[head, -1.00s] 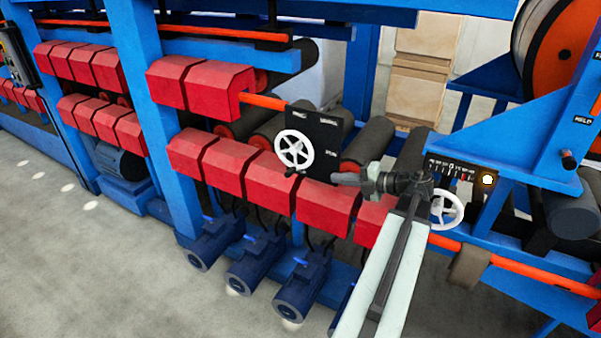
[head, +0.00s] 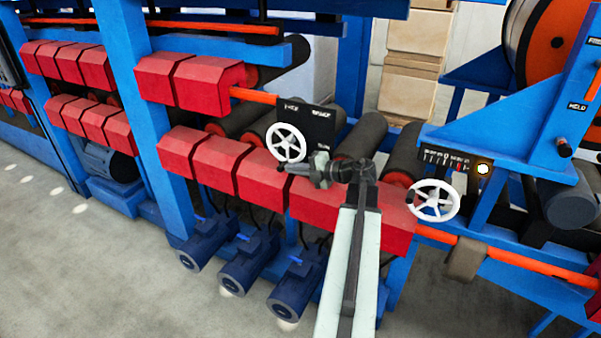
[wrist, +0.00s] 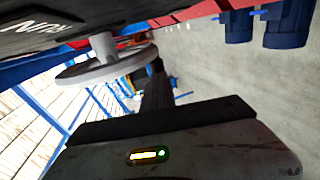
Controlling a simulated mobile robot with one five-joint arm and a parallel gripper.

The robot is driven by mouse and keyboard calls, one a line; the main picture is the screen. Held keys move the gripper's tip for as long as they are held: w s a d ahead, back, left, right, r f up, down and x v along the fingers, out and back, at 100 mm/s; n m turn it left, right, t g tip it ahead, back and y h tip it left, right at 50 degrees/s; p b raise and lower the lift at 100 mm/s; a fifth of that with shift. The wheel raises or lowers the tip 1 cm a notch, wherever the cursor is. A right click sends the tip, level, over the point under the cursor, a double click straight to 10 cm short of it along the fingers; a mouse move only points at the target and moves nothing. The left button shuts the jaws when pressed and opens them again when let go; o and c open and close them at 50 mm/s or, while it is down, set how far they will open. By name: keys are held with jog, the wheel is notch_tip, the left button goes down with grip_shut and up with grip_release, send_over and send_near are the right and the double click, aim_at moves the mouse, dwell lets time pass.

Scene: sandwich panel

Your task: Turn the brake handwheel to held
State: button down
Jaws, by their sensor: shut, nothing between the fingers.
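A white spoked handwheel (head: 287,142) stands on a black panel (head: 321,128) above the red covers; the panel's lettering is too small to read here. A second white handwheel (head: 433,200) is further right, below a scale panel. I cannot tell which is the brake wheel. HELD (head: 577,107) is lettered on the blue frame at right. My gripper (head: 290,168) is shut and empty, close to the left wheel's lower rim; contact cannot be told. In the wrist view that wheel (wrist: 100,70) shows edge-on beside my gripper (wrist: 157,92), and the panel reads RUN.
Red covers (head: 270,180) and dark rollers (head: 362,137) lie around my arm. Blue motors (head: 300,285) sit below. An orange reel (head: 560,45) and a lit lamp (head: 483,169) are at the right. The grey floor (head: 60,260) in front is clear at left.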

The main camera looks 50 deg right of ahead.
jog(key=shift+w+a+f+b, duration=0.2)
jog(key=shift+w+b, duration=0.1)
jog(key=shift+w, duration=0.25)
jog(key=shift+s, duration=0.1)
jog(key=f+p+v, duration=0.1)
jog(key=p+v, duration=0.1)
jog(key=v, duration=1.2)
jog(key=shift+s, duration=0.2)
jog(key=shift+d, duration=0.15)
